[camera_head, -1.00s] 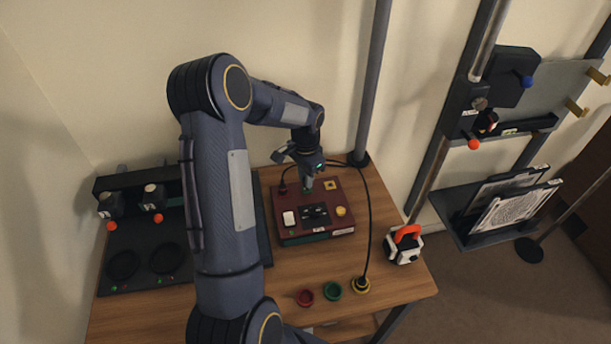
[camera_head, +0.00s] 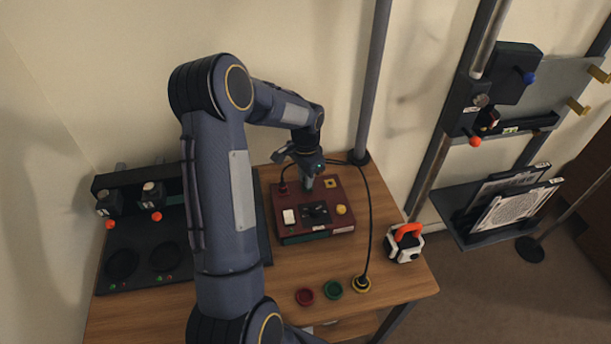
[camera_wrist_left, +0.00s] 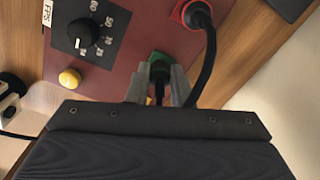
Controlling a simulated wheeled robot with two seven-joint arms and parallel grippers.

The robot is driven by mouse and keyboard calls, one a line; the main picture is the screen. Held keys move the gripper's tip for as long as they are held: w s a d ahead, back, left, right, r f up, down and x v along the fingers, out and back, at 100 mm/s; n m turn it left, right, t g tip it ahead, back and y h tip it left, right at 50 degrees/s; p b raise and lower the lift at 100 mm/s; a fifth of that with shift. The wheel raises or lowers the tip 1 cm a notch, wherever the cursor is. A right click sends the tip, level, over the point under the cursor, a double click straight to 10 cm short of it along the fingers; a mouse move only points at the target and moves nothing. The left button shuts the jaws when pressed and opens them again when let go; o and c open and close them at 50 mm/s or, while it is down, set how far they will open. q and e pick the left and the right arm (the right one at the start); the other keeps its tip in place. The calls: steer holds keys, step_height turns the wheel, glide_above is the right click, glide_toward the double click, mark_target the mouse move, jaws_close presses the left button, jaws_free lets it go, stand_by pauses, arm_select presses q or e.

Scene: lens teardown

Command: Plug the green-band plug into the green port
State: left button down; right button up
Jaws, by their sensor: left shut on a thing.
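A dark red box (camera_head: 290,229) stands on the table, with ports along its back edge. My left gripper (camera_head: 307,187) points down at the back of the box, between the red-ringed plug and the yellow port (camera_head: 331,183). In the left wrist view its two fingers (camera_wrist_left: 160,84) are shut on the green-band plug, whose dark body (camera_wrist_left: 159,91) shows between them. Green (camera_wrist_left: 159,57) shows just beyond the fingertips, at the green port's place. The fingers hide the contact, so I cannot tell how deep the plug sits. My right gripper is not in view.
A red plug (camera_wrist_left: 196,14) with a black cable sits beside the fingers. Red (camera_head: 304,296) and green (camera_head: 332,289) rings are empty at the table's front; a plug stands in the yellow ring (camera_head: 362,284). An orange-handled device (camera_head: 404,245) stands at right.

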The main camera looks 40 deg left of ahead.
arm_select(q)
steer(key=shift+f, duration=0.15)
steer(key=c, duration=1.2)
jaws_free()
step_height(320, 180, up, 8)
steer(key=shift+f+b, duration=0.1)
steer(key=shift+b, duration=0.3)
steer(key=shift+s, duration=0.1)
